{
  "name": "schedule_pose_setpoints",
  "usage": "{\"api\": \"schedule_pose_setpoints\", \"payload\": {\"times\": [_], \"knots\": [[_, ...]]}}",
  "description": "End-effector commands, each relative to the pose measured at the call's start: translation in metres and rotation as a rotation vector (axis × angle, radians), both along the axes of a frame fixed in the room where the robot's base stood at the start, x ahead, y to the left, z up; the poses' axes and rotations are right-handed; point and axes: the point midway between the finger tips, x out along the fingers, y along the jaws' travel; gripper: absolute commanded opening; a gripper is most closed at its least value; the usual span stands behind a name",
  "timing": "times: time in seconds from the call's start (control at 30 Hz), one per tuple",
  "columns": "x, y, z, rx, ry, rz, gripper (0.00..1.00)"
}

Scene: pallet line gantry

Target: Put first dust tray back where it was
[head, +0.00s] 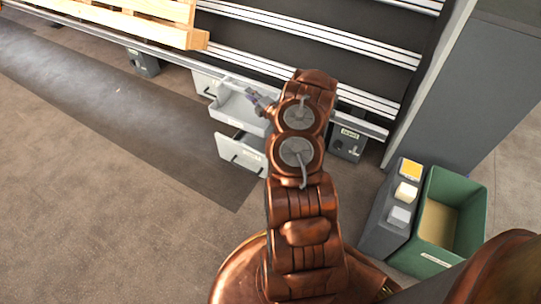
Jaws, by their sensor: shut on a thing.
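A pale grey open dust tray (238,108) shows beside the rail at the foot of the conveyor, its inside facing up and apparently empty. My gripper (259,103) is at the tray's right side, shut on its edge; my copper arm hides part of that side and the fingertips are small. Just in front of and below it, a second pale tray or drawer (242,154) with a dark handle and a label sticks out from under the conveyor. Another pale front with a dark handle (207,86) shows to the left. I cannot tell whether the held tray touches the one below.
The conveyor's metal rail (165,49) runs above the trays, and a wooden pallet (130,22) lies on the conveyor. A dark grey box (347,146) stands right of my arm. A green bin (466,205) and a grey caddy (378,235) stand at right. The floor at left is clear.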

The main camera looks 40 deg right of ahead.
Motion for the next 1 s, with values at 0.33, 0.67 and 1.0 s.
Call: {"api": "schedule_pose_setpoints", "payload": {"times": [0.33,0.67,1.0], "knots": [[-0.066,-0.034,-0.101,0.003,0.002,-0.022,0.0],[-0.079,-0.036,-0.131,0.001,-0.001,-0.017,0.0],[-0.079,-0.036,-0.183,0.002,0.0,-0.019,0.0]]}}
